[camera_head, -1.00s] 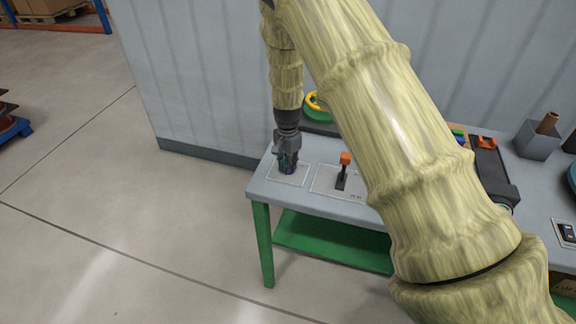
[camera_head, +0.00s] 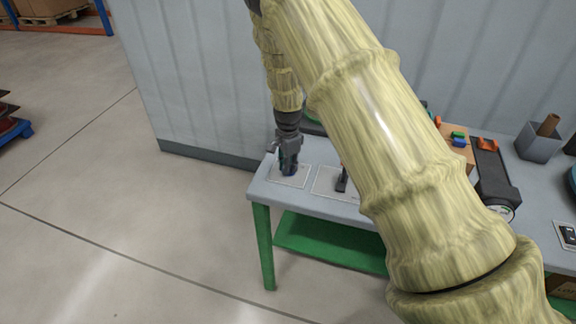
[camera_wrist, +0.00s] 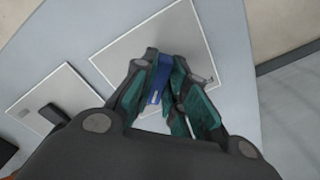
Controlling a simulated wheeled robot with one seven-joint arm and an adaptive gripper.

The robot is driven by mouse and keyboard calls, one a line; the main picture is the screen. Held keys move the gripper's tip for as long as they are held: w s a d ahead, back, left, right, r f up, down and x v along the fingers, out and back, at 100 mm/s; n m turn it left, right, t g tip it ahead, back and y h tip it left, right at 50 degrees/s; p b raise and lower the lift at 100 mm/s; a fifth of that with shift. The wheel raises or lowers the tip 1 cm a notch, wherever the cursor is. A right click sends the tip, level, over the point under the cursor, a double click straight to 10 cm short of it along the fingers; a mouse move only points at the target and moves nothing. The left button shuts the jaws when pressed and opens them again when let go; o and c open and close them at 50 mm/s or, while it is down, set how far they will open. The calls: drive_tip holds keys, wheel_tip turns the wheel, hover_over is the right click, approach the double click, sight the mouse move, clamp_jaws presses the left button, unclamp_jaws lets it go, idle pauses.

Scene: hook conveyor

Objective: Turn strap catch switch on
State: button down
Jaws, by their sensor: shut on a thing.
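My gripper (camera_head: 289,170) is at the left end of the table, low over a light square panel. In the wrist view my gripper (camera_wrist: 163,95) is shut on a blue switch handle (camera_wrist: 159,78), which sits between its teal-padded fingers. The handle stands over the light panel (camera_wrist: 130,50) with a thin border. The fingers and palm hide the handle's lower part and base, so I cannot tell its exact setting. In the head view the handle is mostly hidden by the fingers.
A second panel (camera_head: 325,188) with a black lever (camera_head: 342,182) lies to the right, partly hidden by my arm. Farther right are a black device with an orange part (camera_head: 488,146), a grey bin (camera_head: 536,143) and a small black switch (camera_head: 568,233). A grey wall (camera_head: 190,80) stands behind.

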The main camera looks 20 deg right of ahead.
drive_tip(key=shift+w+r, duration=0.1)
drive_tip(key=shift+w, duration=0.05)
drive_tip(key=c, duration=1.4)
unclamp_jaws()
drive_tip(key=shift+c, duration=0.2)
wheel_tip(320, 180, up, 12)
